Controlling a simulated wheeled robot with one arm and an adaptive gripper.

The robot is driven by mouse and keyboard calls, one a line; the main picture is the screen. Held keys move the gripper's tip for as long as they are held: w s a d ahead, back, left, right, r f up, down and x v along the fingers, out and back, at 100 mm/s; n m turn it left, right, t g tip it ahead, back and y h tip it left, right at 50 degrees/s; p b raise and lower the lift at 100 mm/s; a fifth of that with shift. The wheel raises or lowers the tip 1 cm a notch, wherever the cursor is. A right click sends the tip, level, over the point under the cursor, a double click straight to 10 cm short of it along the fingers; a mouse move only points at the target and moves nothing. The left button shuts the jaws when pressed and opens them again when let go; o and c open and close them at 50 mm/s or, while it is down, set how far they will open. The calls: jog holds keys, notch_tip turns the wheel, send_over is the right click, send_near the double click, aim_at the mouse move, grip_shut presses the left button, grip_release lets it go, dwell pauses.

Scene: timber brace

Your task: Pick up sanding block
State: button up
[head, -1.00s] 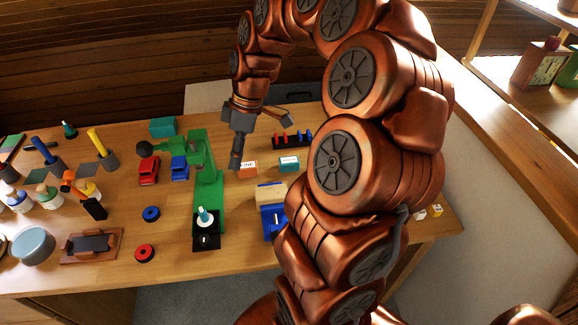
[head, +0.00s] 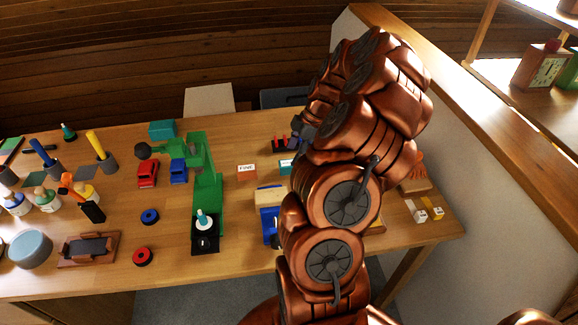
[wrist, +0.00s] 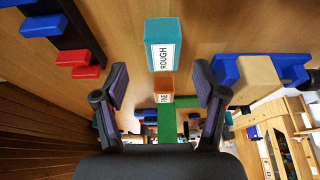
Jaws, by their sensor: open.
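A teal block labelled ROUGH (wrist: 163,45) lies on the bench, in the wrist view just beyond and between the fingertips. No contact shows. In the head view my arm hides most of the gripper.
A blue vise (head: 268,224) with a wooden block (wrist: 257,82) stands close by. A dark rack with red and blue pieces (wrist: 75,45) is on the other side. The green machine (head: 207,195) and toy cars are left of the blocks in the head view.

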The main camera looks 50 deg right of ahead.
aim_at(289, 163)
jog(key=p+x, duration=0.1)
jog(key=x, duration=0.3)
jog(key=shift+s+a+f+p, duration=0.1)
jog(key=shift+s+a+p, duration=0.1)
jog(key=shift+p, duration=0.15)
jog(key=shift+w+f, duration=0.1)
jog(key=shift+f, duration=0.25)
jog(key=shift+c, duration=0.4)
jog(key=c, duration=1.1)
